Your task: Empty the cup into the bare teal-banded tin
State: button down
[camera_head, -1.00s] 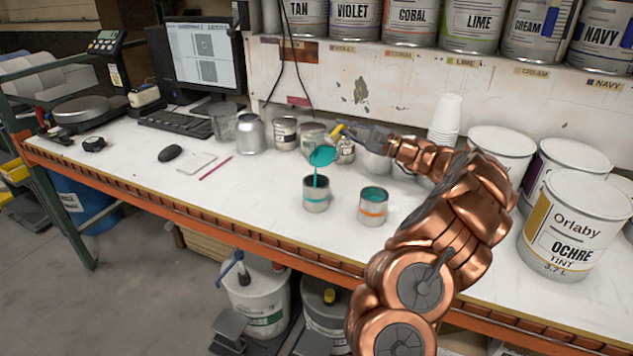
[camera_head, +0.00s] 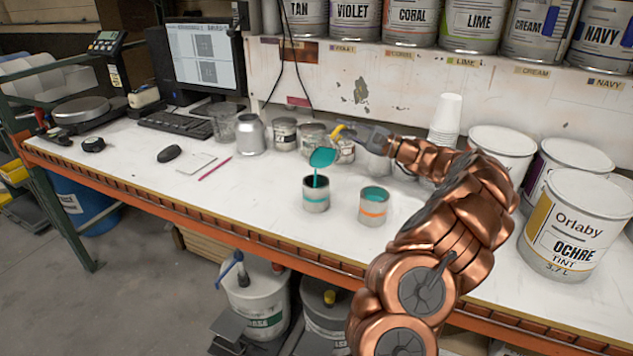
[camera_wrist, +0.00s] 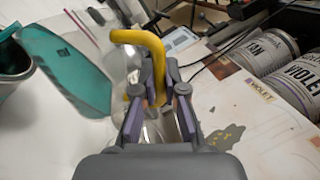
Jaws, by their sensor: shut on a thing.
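My gripper (camera_head: 346,132) is shut on the yellow handle of the cup (camera_head: 322,157), above the bench. The cup is steeply tilted, its mouth facing the head camera and covered in teal paint. A thin teal stream falls from its lower lip into the open teal-banded tin (camera_head: 316,197), which stands upright below. The paint level inside that tin cannot be made out. In the wrist view, the yellow handle (camera_wrist: 146,42) is between my fingers (camera_wrist: 158,100), with teal paint (camera_wrist: 68,72) at the left. The tin (camera_wrist: 12,62) shows partly at the left edge.
An orange-banded tin (camera_head: 373,208) holding teal paint stands just right of the teal-banded one. Several metal containers (camera_head: 250,135) stand behind the cup. White cups (camera_head: 446,115) and large paint cans (camera_head: 566,225) crowd the right. The bench front left of the tins is clear.

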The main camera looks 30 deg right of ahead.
aim_at(342, 128)
jog(key=shift+s+a+r+n+y+b, duration=0.35)
jog(key=shift+a+r+n+b, duration=0.3)
jog(key=shift+n+b, duration=0.75)
dwell(2.9)
jog(key=shift+s+a+f+n+y+b, duration=0.2)
jog(key=shift+s+a+n+b, duration=0.5)
jog(key=shift+b, duration=1.75)
dwell(1.4)
